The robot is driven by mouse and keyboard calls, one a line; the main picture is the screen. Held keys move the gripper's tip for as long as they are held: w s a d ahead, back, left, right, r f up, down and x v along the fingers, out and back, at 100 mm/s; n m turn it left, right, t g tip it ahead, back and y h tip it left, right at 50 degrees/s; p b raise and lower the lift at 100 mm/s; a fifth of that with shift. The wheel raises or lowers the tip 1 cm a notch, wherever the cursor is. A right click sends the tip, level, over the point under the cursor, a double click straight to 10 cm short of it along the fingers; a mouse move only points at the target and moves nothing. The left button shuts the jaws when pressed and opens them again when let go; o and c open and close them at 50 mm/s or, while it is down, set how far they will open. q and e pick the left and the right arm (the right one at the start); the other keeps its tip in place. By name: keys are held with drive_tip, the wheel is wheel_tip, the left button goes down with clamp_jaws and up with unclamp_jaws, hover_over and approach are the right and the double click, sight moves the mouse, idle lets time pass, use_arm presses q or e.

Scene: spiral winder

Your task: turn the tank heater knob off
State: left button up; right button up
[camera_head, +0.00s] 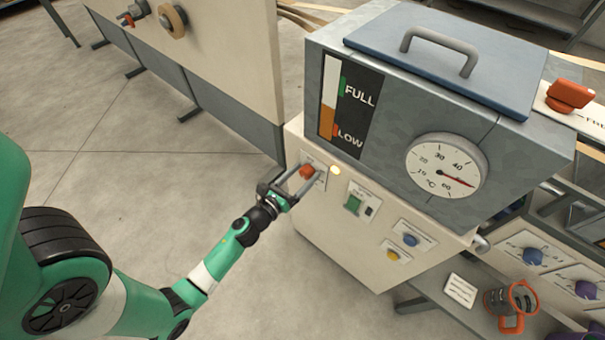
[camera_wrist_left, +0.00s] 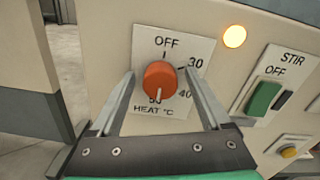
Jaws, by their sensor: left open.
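The orange-red heater knob (camera_head: 307,171) sits on the left of the tank's cream front panel. In the left wrist view the knob (camera_wrist_left: 160,79) is centred on a white plate labelled HEAT °C (camera_wrist_left: 146,50), with OFF at the top and 30, 40 and 50 around it. Its pale mark points down, near the 50. My left gripper (camera_head: 305,177) is open at the knob. Its two fingers stand on either side of the knob in the wrist view, with gaps showing. The lamp (camera_head: 335,170) beside the plate glows yellow-orange. My right gripper is out of view.
A green STIR switch (camera_head: 353,203) and blue and yellow buttons (camera_head: 392,255) are right of the knob. Above stands the grey tank with a dial thermometer (camera_head: 446,166) and blue lid (camera_head: 445,58). Floor left is clear.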

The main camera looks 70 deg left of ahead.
use_arm(q)
clamp_jaws()
idle(0.4)
